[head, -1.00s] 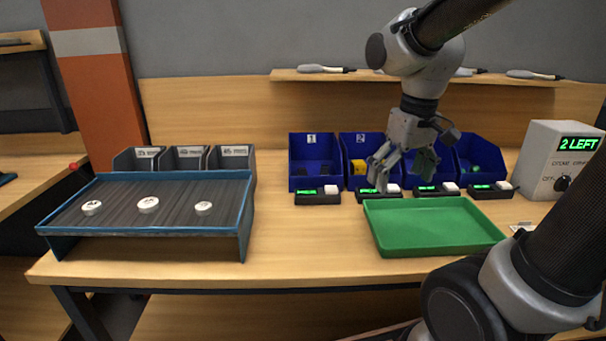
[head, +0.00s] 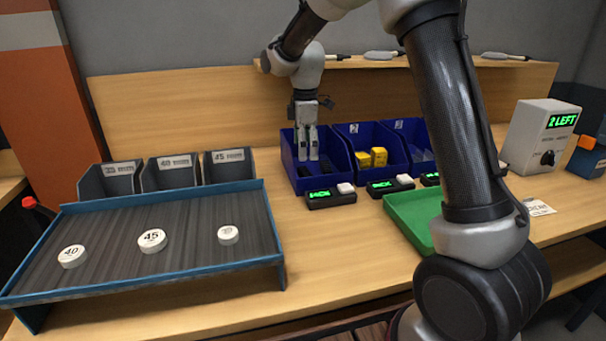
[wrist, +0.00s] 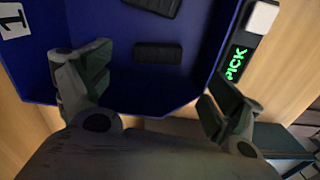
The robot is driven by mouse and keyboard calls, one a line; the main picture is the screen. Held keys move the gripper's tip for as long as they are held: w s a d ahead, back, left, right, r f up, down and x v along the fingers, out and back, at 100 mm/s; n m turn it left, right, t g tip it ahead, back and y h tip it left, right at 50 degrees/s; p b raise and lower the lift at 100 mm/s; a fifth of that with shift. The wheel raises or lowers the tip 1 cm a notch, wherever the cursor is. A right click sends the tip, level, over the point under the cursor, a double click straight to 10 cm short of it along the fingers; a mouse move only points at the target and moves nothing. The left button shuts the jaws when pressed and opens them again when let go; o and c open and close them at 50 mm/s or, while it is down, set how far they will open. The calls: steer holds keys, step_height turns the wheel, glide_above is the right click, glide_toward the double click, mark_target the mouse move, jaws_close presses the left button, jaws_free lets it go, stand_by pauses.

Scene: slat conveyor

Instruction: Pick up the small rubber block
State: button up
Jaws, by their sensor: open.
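Two black blocks lie in the left blue bin (head: 340,181), which carries a label 1 in the wrist view. The smaller, ribbed-looking block (wrist: 158,53) lies on the bin floor, between my fingers as seen in the wrist view. The larger one (wrist: 155,6) is cut off by the top edge of that view. My gripper (head: 307,152) points down at this bin, and its open, empty fingers also show in the wrist view (wrist: 160,78). In the head view the fingers partly cover the bin's inside, and the blocks are hard to make out.
A lit PICK display (wrist: 236,63) sits in front of the bin. The neighbouring blue bin holds yellow blocks (head: 376,157). A green tray (head: 408,222) stands at the front right, partly behind my arm. The slat conveyor (head: 105,252) at left carries three white discs.

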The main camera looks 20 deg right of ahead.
mark_target(304, 172)
steer(key=shift+w+r+n, duration=0.2)
steer(key=shift+w+n, duration=0.05)
steer(key=shift+n, duration=0.25)
steer(key=shift+f+n, duration=0.1)
steer(key=shift+n, duration=0.7)
step_height(304, 172, down, 8)
steer(key=shift+s+a+r, duration=0.1)
steer(key=shift+a+r, duration=0.05)
steer(key=c, duration=1.1)
